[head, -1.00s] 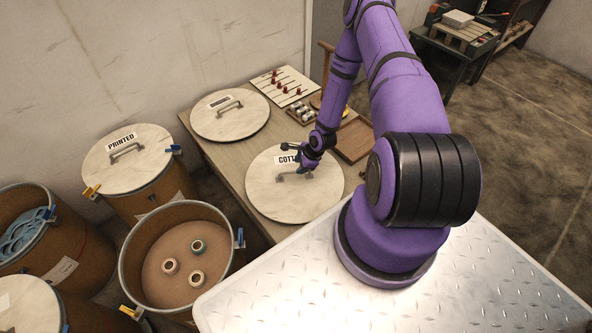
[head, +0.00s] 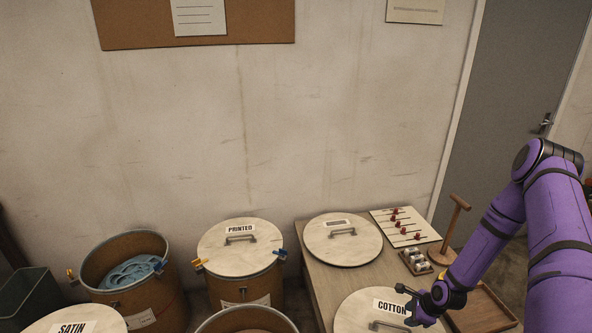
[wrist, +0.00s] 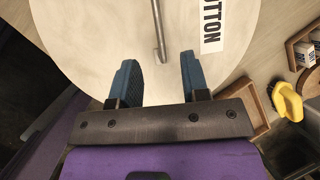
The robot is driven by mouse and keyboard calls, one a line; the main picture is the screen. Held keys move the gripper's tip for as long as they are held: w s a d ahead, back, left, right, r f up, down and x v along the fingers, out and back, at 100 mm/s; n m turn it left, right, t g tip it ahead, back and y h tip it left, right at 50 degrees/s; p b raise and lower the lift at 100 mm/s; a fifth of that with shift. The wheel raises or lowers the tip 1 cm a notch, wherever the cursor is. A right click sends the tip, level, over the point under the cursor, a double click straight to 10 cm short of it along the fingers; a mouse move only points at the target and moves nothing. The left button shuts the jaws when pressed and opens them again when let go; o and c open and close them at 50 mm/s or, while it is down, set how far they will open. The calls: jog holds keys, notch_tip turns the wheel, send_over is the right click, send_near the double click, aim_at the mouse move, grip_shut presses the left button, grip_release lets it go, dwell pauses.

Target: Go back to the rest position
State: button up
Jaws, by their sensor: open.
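My gripper (head: 420,300) is open and empty, over the round COTTON lid (head: 352,312) on the wooden table. In the wrist view its two blue fingers (wrist: 157,85) stand apart above the pale lid (wrist: 100,40). The lid's metal handle (wrist: 158,30) lies ahead of the fingertips, not between them. My purple arm reaches in from the right in the head view.
A second lid (head: 343,240), a board with red pegs (head: 405,228) and a wooden stand (head: 455,222) are on the table (head: 315,280). A yellow-handled object (wrist: 287,100) lies beside a tray.

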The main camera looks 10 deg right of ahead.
jog(key=w+r+n+h, duration=0.25)
jog(key=r+n, duration=0.25)
jog(key=r, duration=1.1)
jog(key=w+r+n+h, duration=0.1)
jog(key=w+r+n, duration=0.25)
jog(key=r, duration=1.15)
jog(key=s+a+r+n+h, duration=0.1)
jog(key=s+a+r+n, duration=0.2)
jog(key=r, duration=0.5)
jog(key=s+a+r+n, duration=0.2)
jog(key=s+r, duration=0.1)
jog(key=r, duration=0.6)
jog(key=s+a+r+n, duration=0.3)
jog(key=s+r, duration=0.2)
jog(key=s, duration=0.2)
jog(key=s+a+r+n+y, duration=0.1)
jog(key=s+a+r+n, duration=0.2)
jog(key=s, duration=0.5)
jog(key=s+a+r+n+t, duration=0.1)
jog(key=s+a+r+n, duration=0.2)
jog(key=s+a+r, duration=0.2)
jog(key=s+r, duration=0.2)
jog(key=s, duration=0.1)
jog(key=shift+r, duration=0.35)
